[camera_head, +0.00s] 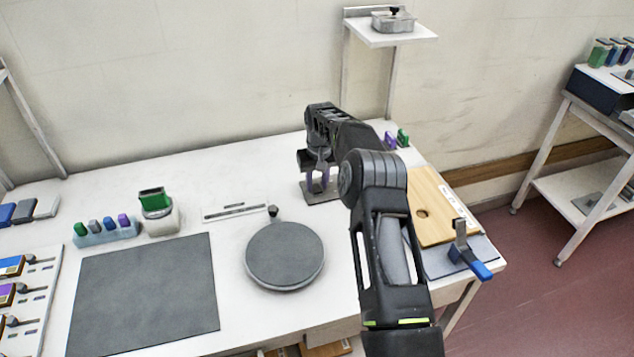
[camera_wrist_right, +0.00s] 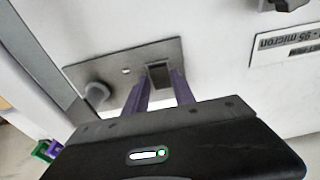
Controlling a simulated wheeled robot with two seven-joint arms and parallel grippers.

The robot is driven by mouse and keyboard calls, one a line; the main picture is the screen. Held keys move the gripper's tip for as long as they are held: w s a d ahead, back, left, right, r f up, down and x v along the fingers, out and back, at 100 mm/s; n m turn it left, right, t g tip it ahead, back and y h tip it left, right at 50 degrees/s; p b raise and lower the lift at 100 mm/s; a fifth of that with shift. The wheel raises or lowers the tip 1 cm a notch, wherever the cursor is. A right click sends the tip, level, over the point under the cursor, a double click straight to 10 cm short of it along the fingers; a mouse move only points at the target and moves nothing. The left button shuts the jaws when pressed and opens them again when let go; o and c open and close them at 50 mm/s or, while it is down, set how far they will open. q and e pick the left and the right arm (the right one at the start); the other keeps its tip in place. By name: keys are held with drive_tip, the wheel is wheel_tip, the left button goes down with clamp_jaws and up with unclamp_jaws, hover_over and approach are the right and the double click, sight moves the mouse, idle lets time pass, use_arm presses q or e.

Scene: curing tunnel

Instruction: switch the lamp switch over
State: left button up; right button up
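A grey metal plate (camera_wrist_right: 105,69) carries a dark block (camera_wrist_right: 159,74), seemingly the lamp switch, and a round grey knob (camera_wrist_right: 97,94). In the head view the plate (camera_head: 322,199) lies on the white table below my right gripper (camera_head: 318,186). Its two purple fingers are apart, with a gap between them. In the right wrist view the fingers of my right gripper (camera_wrist_right: 161,88) reach to either side of the dark block; I cannot tell whether they touch it. No lamp is clearly identifiable. My left gripper is not in view.
A round grey disc (camera_head: 285,255) and a dark mat (camera_head: 143,294) lie on the table (camera_head: 235,330). A wooden board (camera_head: 432,205) lies right of my arm, near a blue-handled clamp (camera_head: 469,261). A small shelf (camera_head: 400,36) stands behind. A label strip (camera_wrist_right: 285,43) shows near the plate.

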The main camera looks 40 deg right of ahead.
sight(318, 191)
drive_tip(key=shift+o, duration=1.4)
drive_tip(key=shift+r, duration=0.5)
wheel_tip(318, 191, up, 7)
drive_tip(key=s+b, duration=0.1)
drive_tip(key=b, duration=0.1)
drive_tip(key=shift+a+f, duration=0.15)
